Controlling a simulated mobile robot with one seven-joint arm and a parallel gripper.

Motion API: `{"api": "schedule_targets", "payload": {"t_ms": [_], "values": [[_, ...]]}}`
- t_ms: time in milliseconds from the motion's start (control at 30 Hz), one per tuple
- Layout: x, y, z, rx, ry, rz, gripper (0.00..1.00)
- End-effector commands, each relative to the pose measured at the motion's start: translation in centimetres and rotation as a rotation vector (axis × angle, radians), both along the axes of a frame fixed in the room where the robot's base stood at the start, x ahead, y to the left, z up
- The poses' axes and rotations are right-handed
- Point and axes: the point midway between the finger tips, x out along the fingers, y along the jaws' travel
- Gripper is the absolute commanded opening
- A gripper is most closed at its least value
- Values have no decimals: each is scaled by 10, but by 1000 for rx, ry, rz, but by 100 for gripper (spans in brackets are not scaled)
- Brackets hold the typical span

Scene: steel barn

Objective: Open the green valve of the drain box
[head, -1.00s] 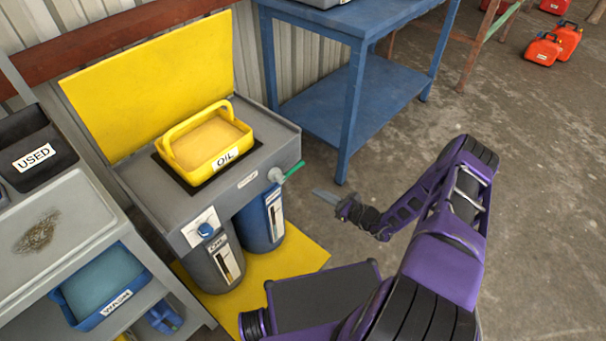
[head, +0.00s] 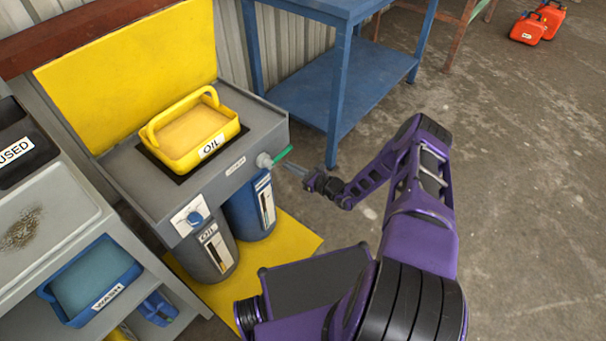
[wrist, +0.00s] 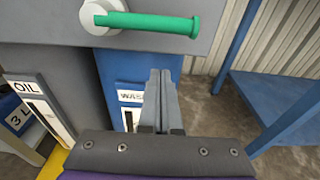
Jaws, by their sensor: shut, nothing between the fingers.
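The grey drain box (head: 251,130) stands against the wall with a yellow lid raised behind it. Its green valve handle (head: 284,153) sticks out to the right from a pale round hub on the front face. In the wrist view the green handle (wrist: 150,22) lies level across the top, its free end at the right. My gripper (head: 284,165) is shut and empty, close to the handle. In the wrist view the gripper fingers (wrist: 160,75) point up, below the handle's right half.
A yellow OIL pan (head: 192,157) sits on the box. A grey OIL drum (head: 212,268) and a blue drum (head: 248,215) stand below. A blue table (head: 330,105) stands behind right. A grey shelf with a blue WASH tray (head: 75,308) is at left.

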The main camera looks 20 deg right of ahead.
Motion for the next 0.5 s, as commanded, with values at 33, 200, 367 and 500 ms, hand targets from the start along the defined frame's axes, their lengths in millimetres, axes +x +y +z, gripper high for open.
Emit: {"api": "schedule_targets", "payload": {"t_ms": [33,200,367,500], "values": [[8,7,-3,-2,-2,2,0],[5,3,26,-1,-1,0,0],[3,1,36,-1,-1,-1,0],[2,1,38,0,0,0,0]]}}
